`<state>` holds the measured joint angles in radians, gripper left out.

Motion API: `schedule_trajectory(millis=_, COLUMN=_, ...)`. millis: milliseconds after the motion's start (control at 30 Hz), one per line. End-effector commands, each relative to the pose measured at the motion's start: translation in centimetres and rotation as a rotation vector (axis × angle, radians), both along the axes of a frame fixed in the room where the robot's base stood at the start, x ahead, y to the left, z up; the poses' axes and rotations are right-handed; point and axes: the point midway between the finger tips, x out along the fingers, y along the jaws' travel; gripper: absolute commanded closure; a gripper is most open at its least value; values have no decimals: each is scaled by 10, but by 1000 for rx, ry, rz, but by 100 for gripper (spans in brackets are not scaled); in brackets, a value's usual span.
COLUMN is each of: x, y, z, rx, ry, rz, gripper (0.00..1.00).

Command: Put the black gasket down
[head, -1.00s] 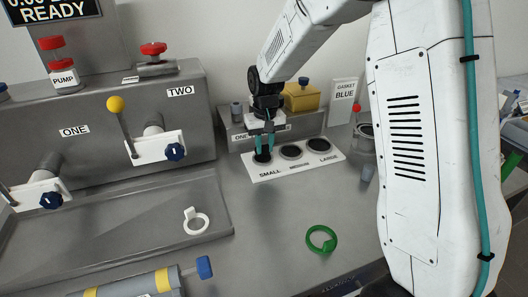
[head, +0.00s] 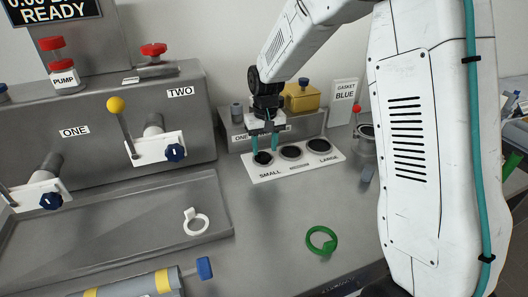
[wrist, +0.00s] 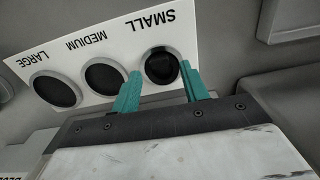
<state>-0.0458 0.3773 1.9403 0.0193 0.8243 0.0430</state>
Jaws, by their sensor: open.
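The black gasket (wrist: 162,66) lies in the ring marked SMALL on the white sizing board; it also shows in the head view (head: 262,158). My gripper (head: 264,145) is open just above it, its teal fingers apart on either side. In the wrist view the fingers (wrist: 160,88) point toward the SMALL place, and I see a gap between them and the gasket. The white board (head: 272,172) also has MEDIUM and LARGE rings with dark centres.
A white ring (head: 196,222) lies in the grey tray on the left. A green ring (head: 321,241) lies on the bench in front. A yellow box (head: 303,98), a GASKET BLUE sign (head: 343,100) and a jar (head: 364,146) stand behind and right of the board.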

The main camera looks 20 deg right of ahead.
Motion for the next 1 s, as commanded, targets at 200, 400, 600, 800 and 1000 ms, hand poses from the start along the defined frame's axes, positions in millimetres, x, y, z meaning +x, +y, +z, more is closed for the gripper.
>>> schedule_trajectory(millis=200, x=1, y=-1, z=49, rx=0, ry=-4, rz=0, gripper=55)
schedule_trajectory(millis=400, x=0, y=-1, z=80, rx=0, ry=-2, rz=0, gripper=55)
schedule_trajectory(millis=600, x=0, y=-1, z=92, rx=0, ry=-1, rz=0, gripper=55)
schedule_trajectory(millis=800, x=-15, y=-3, z=105, rx=0, ry=-9, rz=0, gripper=55)
schedule_trajectory(millis=1000, x=-86, y=-12, z=151, rx=-2, ry=-37, rz=0, gripper=55)
